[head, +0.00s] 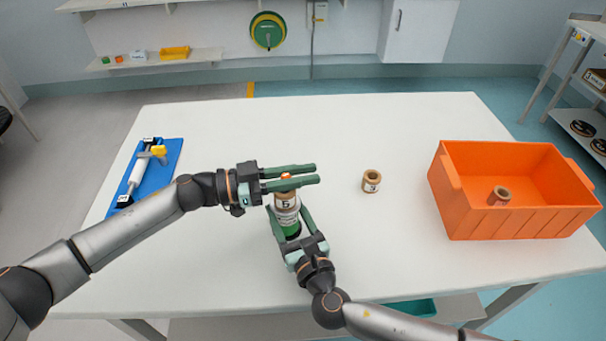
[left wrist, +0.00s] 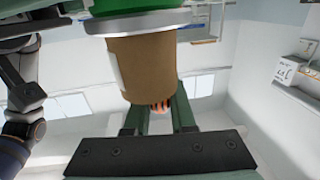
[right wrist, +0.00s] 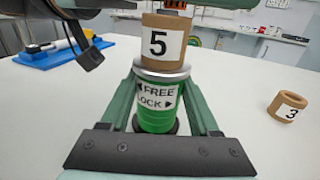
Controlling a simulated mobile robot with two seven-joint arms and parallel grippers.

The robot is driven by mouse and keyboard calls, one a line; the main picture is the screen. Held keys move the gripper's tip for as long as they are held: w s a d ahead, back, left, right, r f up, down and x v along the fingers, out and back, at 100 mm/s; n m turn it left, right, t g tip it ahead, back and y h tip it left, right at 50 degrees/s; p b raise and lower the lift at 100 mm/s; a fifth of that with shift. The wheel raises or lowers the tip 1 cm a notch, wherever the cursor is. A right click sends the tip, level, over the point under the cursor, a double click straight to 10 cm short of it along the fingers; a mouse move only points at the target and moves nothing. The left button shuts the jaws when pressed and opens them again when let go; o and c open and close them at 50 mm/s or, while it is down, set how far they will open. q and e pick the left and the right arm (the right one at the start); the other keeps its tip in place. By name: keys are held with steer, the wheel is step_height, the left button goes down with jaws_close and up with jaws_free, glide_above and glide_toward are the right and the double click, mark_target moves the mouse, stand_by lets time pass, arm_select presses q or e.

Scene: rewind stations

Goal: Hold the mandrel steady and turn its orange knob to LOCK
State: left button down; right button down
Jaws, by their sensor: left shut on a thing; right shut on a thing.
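The mandrel (right wrist: 156,112) stands upright on the white table, with a green body, a silver flange and a FREE/LOCK label. A brown core marked 5 (right wrist: 163,43) sits on it above the flange. My right gripper (head: 288,218) is shut on the green body below the core. The orange knob (head: 286,177) is at the mandrel's top. My left gripper (head: 314,174) is shut around the knob from the left, its fingers level. In the left wrist view the striped orange knob (left wrist: 160,106) shows between the fingers, partly hidden. I cannot tell the knob's setting.
A loose core marked 3 (head: 371,181) stands on the table right of the mandrel. An orange crate (head: 470,222) with one core (head: 499,196) inside is at the right. A blue board (head: 170,161) with a white and yellow device lies at the left. The table's far side is clear.

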stand_by(0.3)
arm_select(q)
steer(key=c, duration=0.7)
jaws_free()
steer(key=shift+c, duration=0.2)
steer(key=s+a, duration=0.1)
steer(key=a, duration=1.1)
steer(key=shift+s, duration=0.4)
arm_select(e)
steer(key=shift+c, duration=0.2)
jaws_free()
